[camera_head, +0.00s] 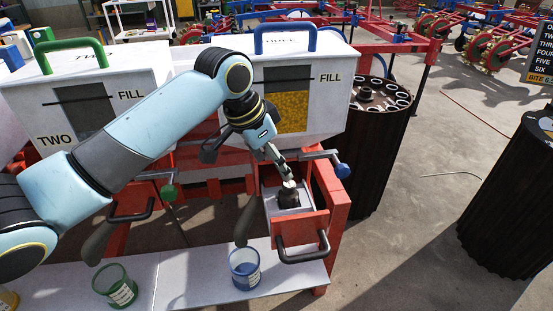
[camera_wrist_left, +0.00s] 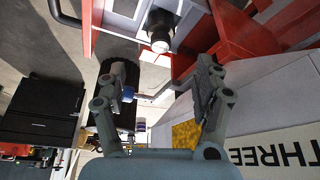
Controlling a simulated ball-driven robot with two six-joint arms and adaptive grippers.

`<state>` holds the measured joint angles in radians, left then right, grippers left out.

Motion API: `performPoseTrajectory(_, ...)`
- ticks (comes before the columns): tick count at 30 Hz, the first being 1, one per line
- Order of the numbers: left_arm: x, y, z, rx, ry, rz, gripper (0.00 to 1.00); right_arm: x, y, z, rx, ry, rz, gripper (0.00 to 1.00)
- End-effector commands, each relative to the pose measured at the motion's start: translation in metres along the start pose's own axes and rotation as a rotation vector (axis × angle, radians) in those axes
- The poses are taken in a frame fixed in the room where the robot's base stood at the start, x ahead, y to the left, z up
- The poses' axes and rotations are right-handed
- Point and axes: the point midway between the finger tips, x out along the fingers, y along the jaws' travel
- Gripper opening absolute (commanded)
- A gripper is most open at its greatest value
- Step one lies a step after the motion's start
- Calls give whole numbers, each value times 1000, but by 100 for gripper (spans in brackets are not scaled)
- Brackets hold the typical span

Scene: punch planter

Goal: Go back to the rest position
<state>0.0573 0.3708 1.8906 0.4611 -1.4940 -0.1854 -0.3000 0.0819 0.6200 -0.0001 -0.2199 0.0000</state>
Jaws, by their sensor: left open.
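My left gripper (camera_head: 283,172) reaches down in front of the blue-handled hopper (camera_head: 332,85). Its fingers are open in the left wrist view (camera_wrist_left: 155,76), with nothing held between them. A dark knob with a pale top (camera_head: 288,198) stands in a small grey and red drawer (camera_head: 309,226) just below the fingertips. The knob also shows beyond the fingers in the left wrist view (camera_wrist_left: 161,32). I cannot tell whether a fingertip touches it. My right gripper is not in view.
A green-handled hopper (camera_head: 150,82) stands behind my left arm. A blue cup (camera_head: 244,277) and a green cup (camera_head: 117,292) stand on the white shelf (camera_head: 190,285). A blue-ended lever (camera_head: 342,171) juts out beside the gripper. Dark ribbed drums stand right; floor between them is mostly clear.

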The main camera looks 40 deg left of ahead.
Motion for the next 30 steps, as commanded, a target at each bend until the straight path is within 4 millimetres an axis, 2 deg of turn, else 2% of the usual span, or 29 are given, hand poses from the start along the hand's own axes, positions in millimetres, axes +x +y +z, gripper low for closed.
performPoseTrajectory(8,0,0,0,0,0,0,68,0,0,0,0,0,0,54)
performPoseTrajectory(11,1,8,10,-2,-8,-3,68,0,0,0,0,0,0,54)
performPoseTrajectory(16,-6,48,63,-28,-49,-28,68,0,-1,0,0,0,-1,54)
performPoseTrajectory(21,-26,80,112,-78,-83,-71,68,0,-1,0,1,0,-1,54)
performPoseTrajectory(30,-69,108,169,-169,-122,-141,68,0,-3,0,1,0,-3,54)
